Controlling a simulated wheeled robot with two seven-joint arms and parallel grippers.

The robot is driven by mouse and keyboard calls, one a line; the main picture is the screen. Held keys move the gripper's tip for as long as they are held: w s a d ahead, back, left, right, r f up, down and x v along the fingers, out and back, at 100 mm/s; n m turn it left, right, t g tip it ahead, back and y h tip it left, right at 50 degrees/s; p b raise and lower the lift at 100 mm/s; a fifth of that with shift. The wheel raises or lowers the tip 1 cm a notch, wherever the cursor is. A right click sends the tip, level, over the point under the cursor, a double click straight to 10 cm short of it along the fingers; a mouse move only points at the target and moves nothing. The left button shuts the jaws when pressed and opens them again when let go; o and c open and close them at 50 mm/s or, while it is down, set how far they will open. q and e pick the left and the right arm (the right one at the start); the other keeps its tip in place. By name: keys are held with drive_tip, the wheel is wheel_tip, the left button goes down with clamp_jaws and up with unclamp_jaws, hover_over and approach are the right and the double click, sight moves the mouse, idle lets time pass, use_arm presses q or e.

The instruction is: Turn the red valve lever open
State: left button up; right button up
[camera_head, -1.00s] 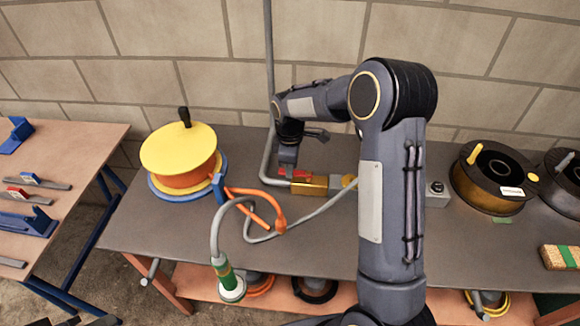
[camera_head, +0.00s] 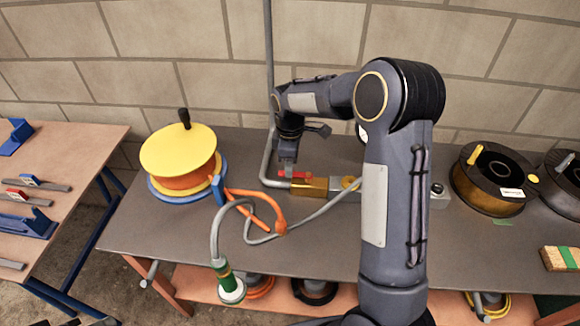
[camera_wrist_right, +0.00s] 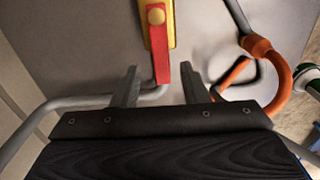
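The red valve lever (camera_wrist_right: 161,62) sits on a yellow valve body (camera_wrist_right: 158,14), on a pivot bolt, in the right wrist view. In the head view the lever (camera_head: 297,174) is a small red strip on the brass-yellow valve (camera_head: 312,187), partly hidden by my gripper. My right gripper (camera_wrist_right: 159,82) is open, its fingers apart, with the lever's free end between them and a gap visible on each side. In the head view the right gripper (camera_head: 288,156) points down just above the lever. My left gripper is not clearly in view.
A grey pipe (camera_head: 268,95) runs down the wall to the valve. A grey hose with an orange fitting (camera_head: 281,228) lies in front. A yellow reel (camera_head: 178,150) stands left, dark spools (camera_head: 488,185) right. The grey tabletop (camera_head: 150,230) is partly clear.

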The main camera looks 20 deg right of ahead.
wheel_tip(320, 180, up, 6)
drive_tip(key=shift+f, duration=0.1)
idle(0.5)
drive_tip(key=s+r+m+t+y, duration=0.15)
drive_tip(key=s+r+m, duration=0.25)
drive_tip(key=s, duration=0.4)
drive_tip(key=s+r+m+t+y, duration=0.1)
drive_tip(key=s+r+m+t, duration=0.2)
drive_tip(key=s, duration=0.5)
drive_tip(key=s+a+m, duration=0.2)
drive_tip(key=s+m, duration=0.1)
drive_tip(key=s, duration=0.3)
drive_tip(key=s+a+f+m+t+y, duration=0.1)
drive_tip(key=s+a+m, duration=0.2)
drive_tip(key=s, duration=0.4)
drive_tip(key=shift+s+a+f, duration=0.15)
drive_tip(key=shift+a+f, duration=0.1)
